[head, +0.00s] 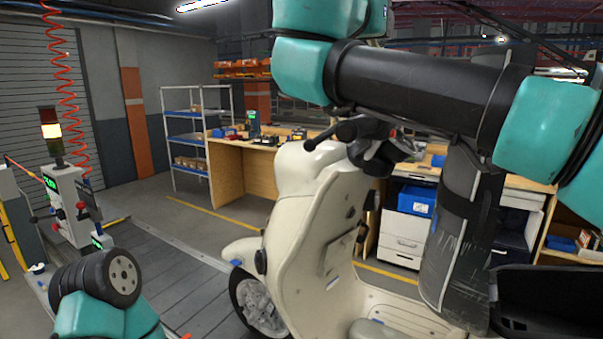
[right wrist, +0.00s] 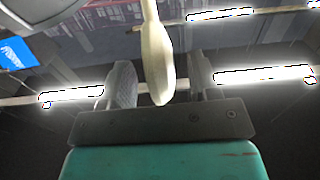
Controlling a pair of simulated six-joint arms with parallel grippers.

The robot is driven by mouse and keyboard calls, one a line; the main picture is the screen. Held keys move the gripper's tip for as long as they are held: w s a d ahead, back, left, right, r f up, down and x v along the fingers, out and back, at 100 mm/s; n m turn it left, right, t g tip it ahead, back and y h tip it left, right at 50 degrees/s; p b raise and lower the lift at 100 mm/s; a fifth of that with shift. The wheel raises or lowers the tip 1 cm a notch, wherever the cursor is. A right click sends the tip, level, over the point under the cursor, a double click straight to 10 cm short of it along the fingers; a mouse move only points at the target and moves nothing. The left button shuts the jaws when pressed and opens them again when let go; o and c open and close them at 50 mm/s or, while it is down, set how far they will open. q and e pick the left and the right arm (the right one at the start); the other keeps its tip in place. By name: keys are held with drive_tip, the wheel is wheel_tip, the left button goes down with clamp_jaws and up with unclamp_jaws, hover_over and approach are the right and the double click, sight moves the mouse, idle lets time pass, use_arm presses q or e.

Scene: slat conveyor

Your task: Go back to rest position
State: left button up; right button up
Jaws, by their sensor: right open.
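A cream scooter (head: 310,220) stands upright in the middle of the head view, its front wheel (head: 258,305) to the left and its dark handlebar (head: 365,130) on top. My right arm crosses the upper right and hides part of the scooter's right side. I cannot make out my right gripper in the head view. In the right wrist view my right gripper (right wrist: 158,85) has its two fingers apart. A cream, narrow part (right wrist: 155,50) shows between or beyond them; I cannot tell whether it touches. My left gripper is not in view; part of my left arm shows at lower left.
The slatted conveyor floor (head: 180,290) runs under the scooter. A control post with a lit stack light (head: 50,130) stands at left. A wooden workbench (head: 240,165) and blue-shelved rack (head: 187,140) stand behind. The floor left of the scooter is clear.

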drive_tip(key=shift+x, duration=0.85)
drive_tip(key=v, duration=1.6)
drive_tip(key=x, duration=1.7)
drive_tip(key=shift+w+d, duration=0.25)
drive_tip(key=shift+w, duration=0.05)
drive_tip(key=shift+s+d+n+t+y, duration=0.25)
drive_tip(key=shift+s+n+t+y, duration=0.2)
drive_tip(key=shift+y, duration=0.45)
drive_tip(key=shift+d+n+t+y, duration=0.15)
drive_tip(key=shift+n+t+y, duration=0.1)
drive_tip(key=shift+n+y, duration=0.3)
